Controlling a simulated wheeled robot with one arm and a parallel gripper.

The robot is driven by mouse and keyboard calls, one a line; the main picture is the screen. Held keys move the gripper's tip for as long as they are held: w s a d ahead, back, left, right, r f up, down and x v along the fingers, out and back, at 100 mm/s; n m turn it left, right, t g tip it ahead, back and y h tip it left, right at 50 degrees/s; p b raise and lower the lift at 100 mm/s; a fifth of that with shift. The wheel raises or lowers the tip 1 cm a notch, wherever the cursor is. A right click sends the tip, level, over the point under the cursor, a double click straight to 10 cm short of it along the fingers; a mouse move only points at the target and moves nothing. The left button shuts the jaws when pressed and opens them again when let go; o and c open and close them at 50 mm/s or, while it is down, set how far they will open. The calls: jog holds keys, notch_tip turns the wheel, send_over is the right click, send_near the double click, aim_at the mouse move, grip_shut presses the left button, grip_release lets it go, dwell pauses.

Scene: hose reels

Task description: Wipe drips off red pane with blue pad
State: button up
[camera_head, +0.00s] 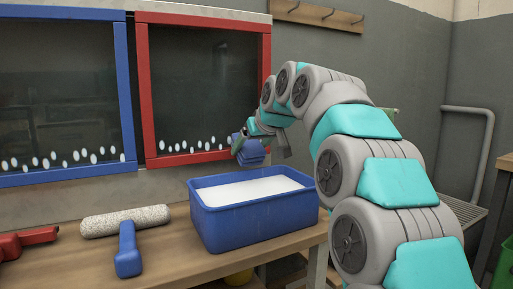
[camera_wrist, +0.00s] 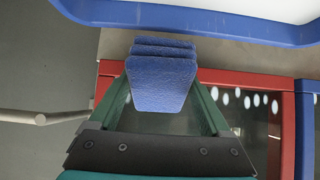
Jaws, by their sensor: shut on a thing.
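The red-framed pane (camera_head: 149,95) is on the wall at the upper middle of the head view. White drips (camera_head: 190,144) lie in a row along the bottom of its dark glass. The red frame (camera_wrist: 245,78) and several drips (camera_wrist: 257,99) also show in the wrist view. My gripper (camera_head: 246,139) is shut on the blue pad (camera_head: 251,154) near the pane's lower right corner, above the blue tub. In the wrist view the pad (camera_wrist: 163,80) sits between the green fingers (camera_wrist: 163,95). I cannot tell whether the pad touches the pane.
A blue tub (camera_head: 262,217) with white contents stands on the wooden bench (camera_head: 180,262), below the pad. A roller with a blue handle (camera_head: 127,252) and a red tool (camera_head: 28,241) lie left of it. A blue-framed pane (camera_head: 125,90) with drips adjoins on the left.

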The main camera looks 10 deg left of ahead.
jog(key=s+a, duration=0.4)
jog(key=a, duration=0.2)
jog(key=s+a+p, duration=0.1)
jog(key=s+a, duration=0.3)
jog(key=a, duration=0.2)
jog(key=s+a, duration=0.4)
jog(key=a, duration=0.2)
jog(key=shift+p, duration=0.35)
dwell(1.8)
jog(key=shift+s+f, duration=0.1)
jog(key=s+d+b, duration=0.3)
jog(key=s+d, duration=0.1)
jog(key=s, duration=0.1)
jog(key=shift+s, duration=0.3)
dwell(0.3)
dwell(0.4)
